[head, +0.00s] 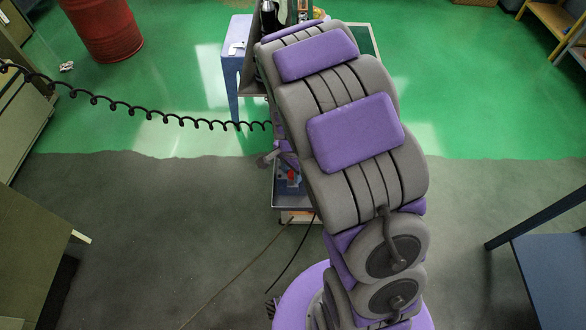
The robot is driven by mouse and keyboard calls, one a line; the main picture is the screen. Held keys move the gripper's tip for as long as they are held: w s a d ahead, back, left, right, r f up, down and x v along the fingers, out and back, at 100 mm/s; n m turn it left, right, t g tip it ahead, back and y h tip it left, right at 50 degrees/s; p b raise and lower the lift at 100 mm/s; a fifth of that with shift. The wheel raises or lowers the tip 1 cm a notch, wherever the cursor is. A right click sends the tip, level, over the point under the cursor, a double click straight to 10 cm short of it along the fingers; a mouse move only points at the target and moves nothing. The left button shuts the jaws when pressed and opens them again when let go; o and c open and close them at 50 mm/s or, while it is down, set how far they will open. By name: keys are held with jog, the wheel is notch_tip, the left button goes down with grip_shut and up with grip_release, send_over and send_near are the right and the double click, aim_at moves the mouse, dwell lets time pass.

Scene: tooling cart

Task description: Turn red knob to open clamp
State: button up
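A small red knob (292,176) shows on the tooling cart, just left of my large grey and purple arm, with blue and dark parts around it. My arm covers the middle of the view and hides most of the cart. A small grey and purple part beside the arm, just above and left of the knob, looks like my gripper (277,157). It is mostly hidden, so I cannot tell whether it is open or touches the knob. The clamp cannot be made out clearly.
A tray (287,202) of the cart shows below the knob. A black coiled cable (150,113) stretches across the left. A blue table (230,75) stands behind, a red barrel (105,28) at back left. Benches line both sides. The grey floor (150,215) left is mostly clear.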

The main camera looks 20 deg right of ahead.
aim_at(292, 173)
jog(key=shift+o, duration=1.4)
jog(key=shift+a, duration=0.1)
jog(key=shift+r, duration=0.1)
notch_tip(292, 173, up, 17)
jog(key=p, duration=0.1)
jog(key=shift+r, duration=0.1)
jog(key=s+f+n+g+b, duration=0.1)
jog(key=s+n+b, duration=0.3)
jog(key=s+n, duration=0.8)
jog(key=s, duration=1.5)
jog(key=shift+g, duration=0.4)
